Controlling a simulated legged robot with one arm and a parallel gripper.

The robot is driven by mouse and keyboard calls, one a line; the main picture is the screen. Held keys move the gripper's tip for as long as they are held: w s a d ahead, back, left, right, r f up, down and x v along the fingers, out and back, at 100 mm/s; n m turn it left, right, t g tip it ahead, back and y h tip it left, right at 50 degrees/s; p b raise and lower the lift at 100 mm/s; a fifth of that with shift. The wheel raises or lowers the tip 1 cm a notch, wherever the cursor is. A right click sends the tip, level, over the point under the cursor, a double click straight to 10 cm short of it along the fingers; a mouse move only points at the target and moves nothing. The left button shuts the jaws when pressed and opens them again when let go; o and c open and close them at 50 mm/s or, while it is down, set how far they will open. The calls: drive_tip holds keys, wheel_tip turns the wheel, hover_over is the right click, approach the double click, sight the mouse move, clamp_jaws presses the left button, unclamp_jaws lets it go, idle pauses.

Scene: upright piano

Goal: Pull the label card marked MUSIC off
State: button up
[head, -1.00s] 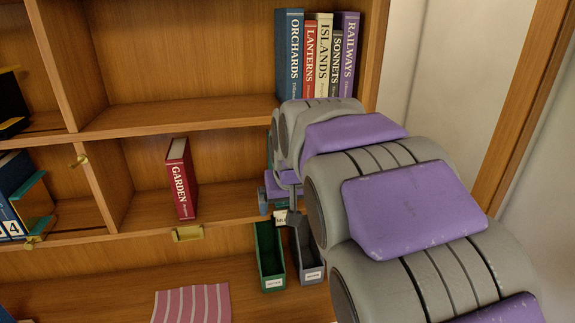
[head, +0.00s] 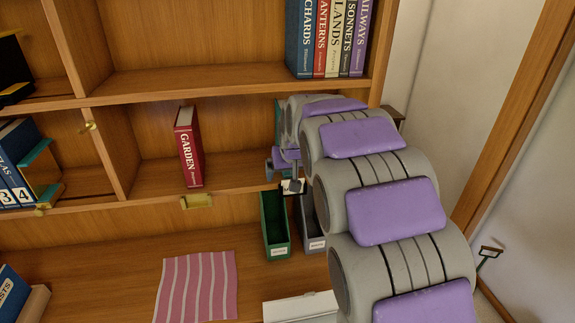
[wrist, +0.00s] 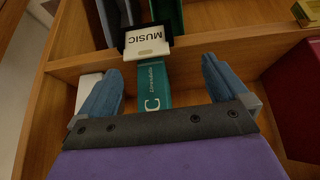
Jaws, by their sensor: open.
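The MUSIC label card (wrist: 148,42) is a white card with dark letters, upside down in the wrist view, in a dark holder at the shelf's front edge. In the head view the card (head: 293,186) is a small white patch, partly covered by my arm. My gripper (wrist: 162,66) is open and empty. Its two blue-grey fingers stand wide apart on either side of the teal book. The card appears just beyond the fingertips, between their lines, apart from both.
A green bin (head: 275,228) and a grey bin (head: 313,225) stand below the card. A red GARDEN book (head: 189,147) stands left on the same shelf. A brass label holder (head: 197,201) is on the shelf edge. A striped pink cloth (head: 198,285) lies on the lower surface.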

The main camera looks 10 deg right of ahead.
drive_tip(key=shift+s+d+b+x, duration=0.1)
drive_tip(key=shift+d+b+x, duration=0.1)
drive_tip(key=shift+x, duration=1.15)
drive_tip(key=shift+s+d+b+x, duration=0.1)
drive_tip(key=shift+d+x, duration=0.05)
drive_tip(key=shift+x, duration=1.2)
drive_tip(key=shift+w+d, duration=0.1)
drive_tip(key=shift+d, duration=0.75)
drive_tip(key=c, duration=0.6)
drive_tip(key=shift+a, duration=0.1)
drive_tip(key=c, duration=0.4)
drive_tip(key=o, duration=0.4)
drive_tip(key=c, duration=0.7)
drive_tip(key=shift+r, duration=0.15)
